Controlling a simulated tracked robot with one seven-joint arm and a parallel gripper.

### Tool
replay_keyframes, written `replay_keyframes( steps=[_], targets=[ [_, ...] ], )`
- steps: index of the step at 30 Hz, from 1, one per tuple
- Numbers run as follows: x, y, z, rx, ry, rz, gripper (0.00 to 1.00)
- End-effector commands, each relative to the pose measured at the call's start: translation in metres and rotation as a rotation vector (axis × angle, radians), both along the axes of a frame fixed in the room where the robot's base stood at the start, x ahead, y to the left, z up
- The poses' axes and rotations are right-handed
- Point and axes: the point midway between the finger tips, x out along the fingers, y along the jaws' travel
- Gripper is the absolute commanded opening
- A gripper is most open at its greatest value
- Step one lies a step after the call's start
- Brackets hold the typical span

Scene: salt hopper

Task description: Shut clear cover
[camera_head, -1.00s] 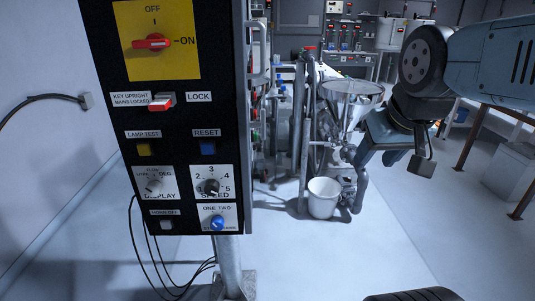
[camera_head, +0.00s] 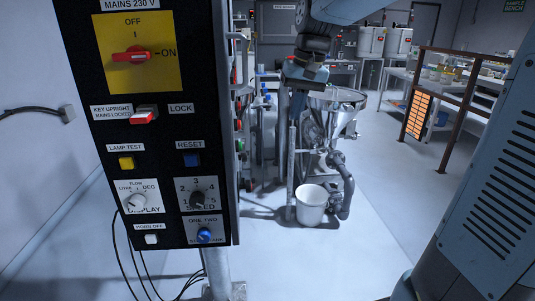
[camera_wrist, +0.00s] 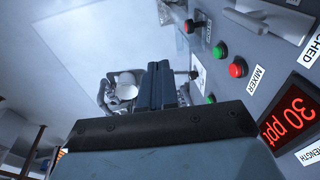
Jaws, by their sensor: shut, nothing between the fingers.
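My gripper (camera_wrist: 158,68) is shut and empty in the wrist view, its two dark fingers side by side. In the head view my gripper (camera_head: 297,95) points down in front of the hopper, right of the black panel. In the head view that panel face is turned nearly edge-on, and I cannot make out the cover.
The black control panel (camera_head: 150,180) fills the left. On the grey face are a red button (camera_wrist: 238,68), green buttons (camera_wrist: 220,50) and a red display (camera_wrist: 286,114). A steel hopper (camera_head: 335,97) and white bucket (camera_head: 311,205) stand beyond. Floor (camera_head: 395,190) at right is clear.

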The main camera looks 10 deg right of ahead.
Motion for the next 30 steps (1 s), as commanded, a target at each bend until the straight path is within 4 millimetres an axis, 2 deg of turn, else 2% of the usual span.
replay_keyframes(
  steps=[1,3,10,17,30],
  targets=[
    [0.014,0.006,-0.003,0.009,0.024,0.003,0.0],
    [0.028,0.013,-0.005,0.02,0.053,0.003,0.0],
    [0.056,0.029,-0.012,0.042,0.107,0.007,0.0],
    [0.06,0.034,-0.022,0.045,0.118,0.008,0.0],
    [0.06,0.048,-0.094,0.044,0.12,0.008,0.0]
  ],
)
